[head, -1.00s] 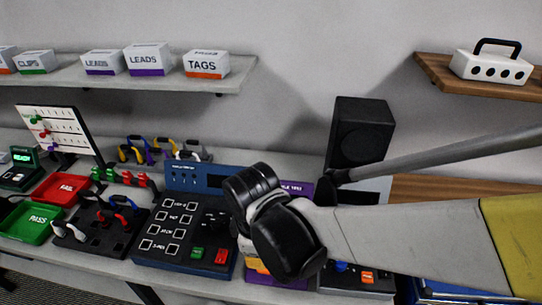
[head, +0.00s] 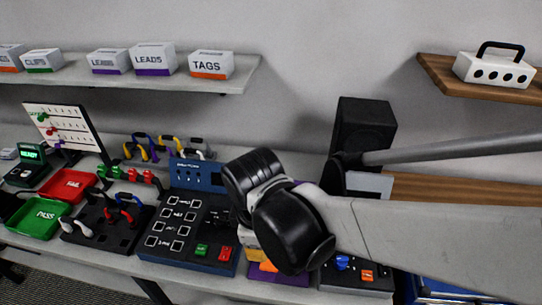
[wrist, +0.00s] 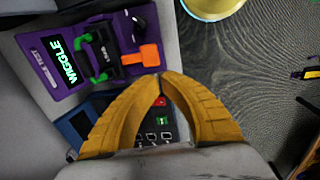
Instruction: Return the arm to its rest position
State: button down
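In the wrist view my gripper (wrist: 168,80) shows as two yellow fingers with their tips together and nothing seen between them. It is over the front of the bench, with floor at the right of that view. Behind the fingertips is a purple tester (wrist: 70,88) with a lit "WIGGLE" screen. A black plug piece with green ends (wrist: 100,50) sits on it, beside an orange part (wrist: 146,55).
A dark control panel (head: 187,232) with red and green buttons stands left of my arm. Further left are a cable holder (head: 98,238), a green PASS tray (head: 38,217) and a red FAIL tray (head: 66,186). A black speaker (head: 362,128) stands behind my arm.

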jog(key=w+d+r+m+t+b, duration=0.1)
jog(key=d+r+m+t, duration=0.1)
jog(key=d+m, duration=0.6)
jog(key=w+d+r+m+t+b, duration=0.1)
jog(key=d+r+m+t+b, duration=0.1)
jog(key=d+m, duration=0.7)
jog(key=d+r+t, duration=0.1)
jog(key=d+t, duration=0.1)
jog(key=d, duration=0.5)
jog(key=shift+r, duration=0.35)
jog(key=shift+a, duration=0.1)
